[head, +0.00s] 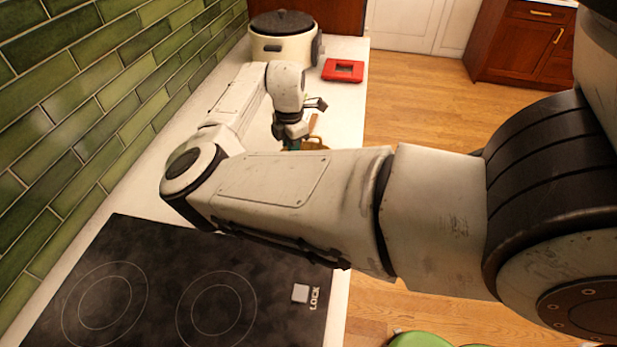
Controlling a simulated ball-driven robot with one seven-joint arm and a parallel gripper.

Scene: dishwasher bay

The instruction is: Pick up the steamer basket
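My gripper (302,120) is over the counter, beyond my forearm, pointing down and to the right. It is small in the head view, and I cannot tell whether its fingers are open or shut. A small tan, wooden-looking thing (316,142) shows just below it; it may be the steamer basket, but my arm hides most of it. I cannot tell whether the gripper touches it. A bit of something teal (292,144) shows beside it, also mostly hidden.
A cream cooker with a black lid (283,38) stands at the counter's far end. A red tray-like object (343,70) lies near the right edge. A black cooktop (160,285) is in front. Green tiled wall (95,100) bounds the left; wooden floor (425,95) is right.

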